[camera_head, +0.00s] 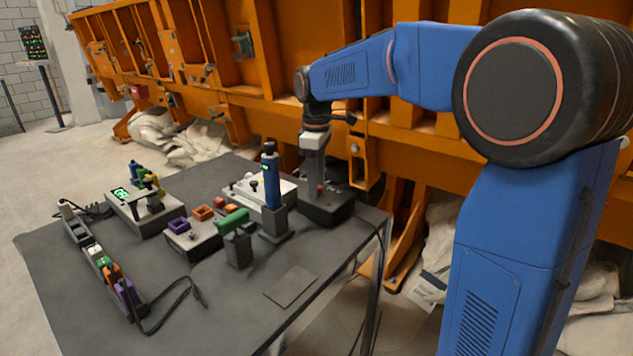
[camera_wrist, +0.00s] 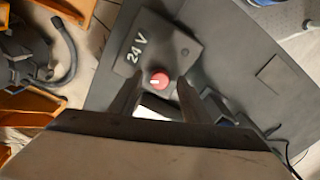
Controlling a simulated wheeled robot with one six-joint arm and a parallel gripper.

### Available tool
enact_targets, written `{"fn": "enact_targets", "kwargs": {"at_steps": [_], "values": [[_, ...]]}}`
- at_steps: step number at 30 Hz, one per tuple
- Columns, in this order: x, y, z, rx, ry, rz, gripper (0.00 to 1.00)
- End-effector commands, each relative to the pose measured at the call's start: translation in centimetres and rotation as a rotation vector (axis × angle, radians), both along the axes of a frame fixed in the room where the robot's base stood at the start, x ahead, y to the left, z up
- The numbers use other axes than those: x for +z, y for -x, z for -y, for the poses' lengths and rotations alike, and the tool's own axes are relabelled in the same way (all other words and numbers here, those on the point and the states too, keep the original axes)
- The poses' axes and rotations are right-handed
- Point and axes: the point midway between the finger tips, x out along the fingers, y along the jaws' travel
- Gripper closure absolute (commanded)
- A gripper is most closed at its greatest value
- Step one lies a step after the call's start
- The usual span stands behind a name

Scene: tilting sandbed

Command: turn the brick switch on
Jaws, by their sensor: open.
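The brick is a dark grey box (camera_head: 328,209) at the far right corner of the table. In the wrist view the same box (camera_wrist: 178,44) is marked "24 V" in white. Its switch is a round red knob (camera_wrist: 159,80) with a short white mark lying about level in the picture. In the head view the knob (camera_head: 320,188) is partly hidden by my fingers. My gripper (camera_wrist: 158,84) is open and points down over the box, with one finger on each side of the knob. I cannot tell whether the fingers touch it.
A blue-handled tool (camera_head: 271,177) stands upright left of the box, before a white unit (camera_head: 244,188). A socket box (camera_head: 193,240), a meter (camera_head: 138,213) and a power strip (camera_head: 97,256) stand further left. An orange steel frame (camera_head: 233,103) rises behind the table.

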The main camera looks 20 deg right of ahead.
Motion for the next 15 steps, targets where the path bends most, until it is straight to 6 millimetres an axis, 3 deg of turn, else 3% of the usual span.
{"fn": "enact_targets", "kwargs": {"at_steps": [6,11,15], "values": [[-0.01,0.0,0.0,0.0,0.0,0.0,0.59],[0.0,0.0,0.0,0.0,0.0,0.0,0.97],[0.01,-0.01,0.01,-0.001,0.0,0.0,0.98]]}}
